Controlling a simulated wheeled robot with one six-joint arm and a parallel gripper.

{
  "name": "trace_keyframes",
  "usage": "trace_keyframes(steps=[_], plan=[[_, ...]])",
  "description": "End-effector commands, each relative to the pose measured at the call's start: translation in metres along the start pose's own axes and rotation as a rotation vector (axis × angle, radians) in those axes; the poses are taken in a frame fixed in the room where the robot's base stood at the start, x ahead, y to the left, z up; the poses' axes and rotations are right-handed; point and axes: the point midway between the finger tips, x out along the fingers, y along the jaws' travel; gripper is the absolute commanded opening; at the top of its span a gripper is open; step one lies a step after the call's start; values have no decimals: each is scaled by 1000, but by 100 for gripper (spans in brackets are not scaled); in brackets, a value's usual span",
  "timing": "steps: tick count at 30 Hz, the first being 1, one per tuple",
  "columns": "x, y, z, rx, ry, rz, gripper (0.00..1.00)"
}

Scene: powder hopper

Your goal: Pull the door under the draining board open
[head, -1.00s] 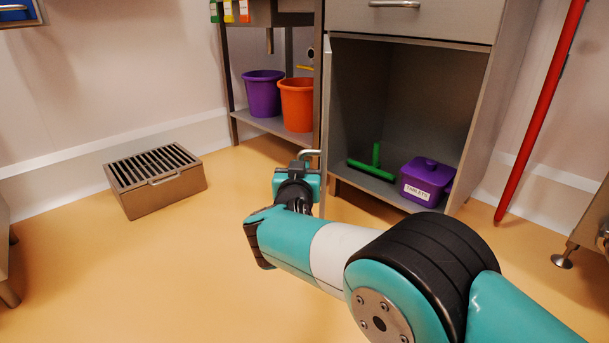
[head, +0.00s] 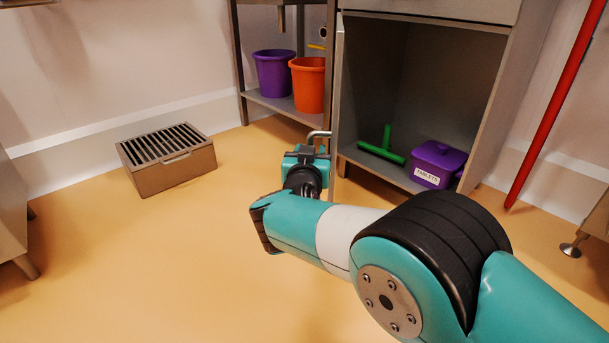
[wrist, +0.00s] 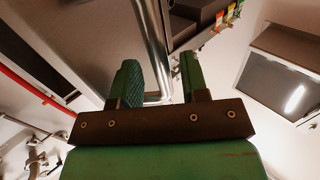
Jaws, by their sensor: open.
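The cabinet door (head: 338,95) stands swung out, seen almost edge-on at the left side of the open cabinet (head: 488,105). Its bent metal handle (head: 319,134) sticks out to the left, just above my gripper (head: 306,152). In the wrist view my gripper (wrist: 160,82) is open, and the shiny handle bar (wrist: 150,45) runs between its two green fingers. I cannot tell whether either finger touches the bar. The grey door panel (wrist: 95,35) fills the upper left there. The fingertips are mostly hidden in the head view.
Inside the cabinet are a green T-shaped tool (head: 383,153) and a purple lidded tub (head: 436,163). Purple (head: 273,72) and orange (head: 309,85) buckets stand on a shelf to the left. A slatted box (head: 168,160) sits on the floor. The left floor is mostly clear.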

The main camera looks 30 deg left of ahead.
Motion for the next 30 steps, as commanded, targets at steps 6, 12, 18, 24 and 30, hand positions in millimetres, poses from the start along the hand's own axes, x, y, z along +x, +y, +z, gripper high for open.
trace_keyframes(steps=[6, 12, 18, 24, 30], plan=[[-48, -2, -8, -7, -2, -7, 41], [-100, -1, -6, -8, -2, -6, 41], [-140, 0, -4, -5, -1, -5, 41], [-159, 0, -2, -2, 0, -3, 41], [-162, 1, -1, -1, 1, -2, 41]])
